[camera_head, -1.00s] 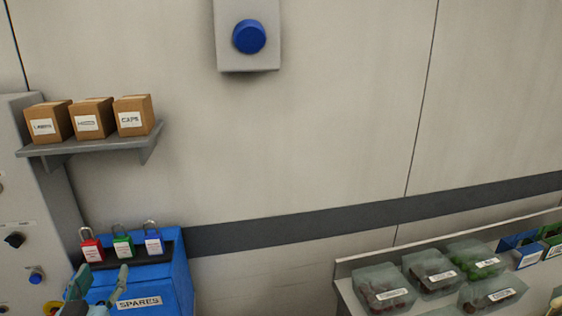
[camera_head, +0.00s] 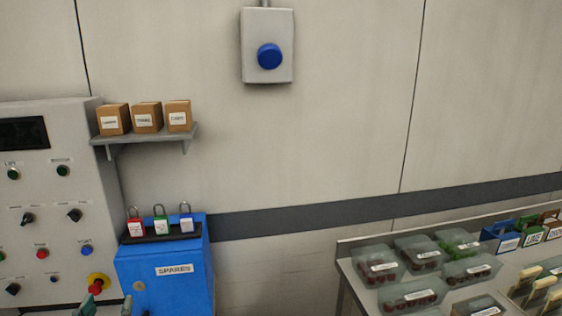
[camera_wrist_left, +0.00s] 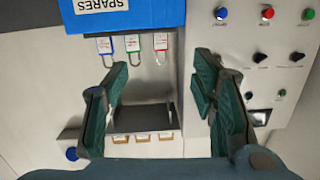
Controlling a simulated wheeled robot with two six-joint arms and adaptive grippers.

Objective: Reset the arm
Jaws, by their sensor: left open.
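My left gripper (camera_head: 111,299) shows only by its green fingertips at the bottom left of the head view, in front of the control panel (camera_head: 60,222) and the blue SPARES box (camera_head: 165,290). In the left wrist view the left gripper (camera_wrist_left: 163,62) is open, with two dark green fingers wide apart and nothing between them touching either finger. That view is upside down and looks past the fingers at the padlocks, the shelf and the panel. My right gripper is in neither view.
Red (camera_head: 135,227), green (camera_head: 161,225) and blue (camera_head: 187,224) padlocks stand on the SPARES box. A wall shelf (camera_head: 150,135) holds three cartons. A blue button box (camera_head: 267,30) hangs on the wall. Clear produce tubs (camera_head: 410,295) crowd the right counter.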

